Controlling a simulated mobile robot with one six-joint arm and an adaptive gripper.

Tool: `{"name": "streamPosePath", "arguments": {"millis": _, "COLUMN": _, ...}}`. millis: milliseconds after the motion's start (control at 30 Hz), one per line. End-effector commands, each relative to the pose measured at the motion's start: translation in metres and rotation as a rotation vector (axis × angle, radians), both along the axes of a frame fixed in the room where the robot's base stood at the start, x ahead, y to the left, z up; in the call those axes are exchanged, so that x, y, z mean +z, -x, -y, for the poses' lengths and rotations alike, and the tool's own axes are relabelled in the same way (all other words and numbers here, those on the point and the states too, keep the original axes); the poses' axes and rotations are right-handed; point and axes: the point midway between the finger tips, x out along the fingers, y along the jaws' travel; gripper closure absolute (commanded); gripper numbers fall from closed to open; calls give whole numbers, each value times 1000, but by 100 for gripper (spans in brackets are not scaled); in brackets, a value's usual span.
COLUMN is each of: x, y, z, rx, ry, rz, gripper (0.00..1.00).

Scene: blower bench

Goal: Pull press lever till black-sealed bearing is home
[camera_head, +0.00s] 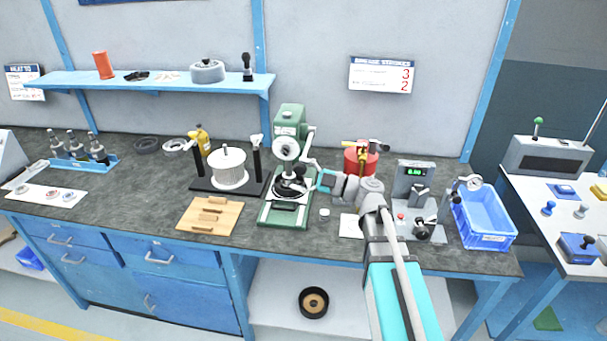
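The green arbor press (290,120) stands on the bench at the middle, with a pale dial on its front. Its press lever (310,136) shows as a pale bar on the press's right side; its lower end is hard to make out beside my gripper. My gripper (306,181) is at the right of the press, close to the lever and the ram area. It is too small and overlapped to tell whether it is open or shut, or touching the lever. Dark parts (291,186) sit on the press bed under the ram. I cannot make out the black-sealed bearing or how deep it sits.
Left of the press are a white finned rotor (228,168) on a black stand and a wooden board (209,215). To the right are a red can (361,160), a gauge with a green display (414,180) and a blue crate (485,218). A small white tray (47,194) holds rings.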

Motion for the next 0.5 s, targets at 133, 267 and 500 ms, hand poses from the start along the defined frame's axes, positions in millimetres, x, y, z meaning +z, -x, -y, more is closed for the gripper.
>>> {"name": "streamPosePath", "arguments": {"millis": 133, "x": -1, "y": 1, "z": 3, "rx": 0, "ry": 0, "rz": 0, "gripper": 13}}
{"name": "streamPosePath", "arguments": {"millis": 267, "x": -2, "y": 2, "z": 9, "rx": 0, "ry": 0, "rz": 0, "gripper": 13}}
{"name": "streamPosePath", "arguments": {"millis": 500, "x": -4, "y": 5, "z": 20, "rx": -1, "ry": -1, "rz": 0, "gripper": 13}}
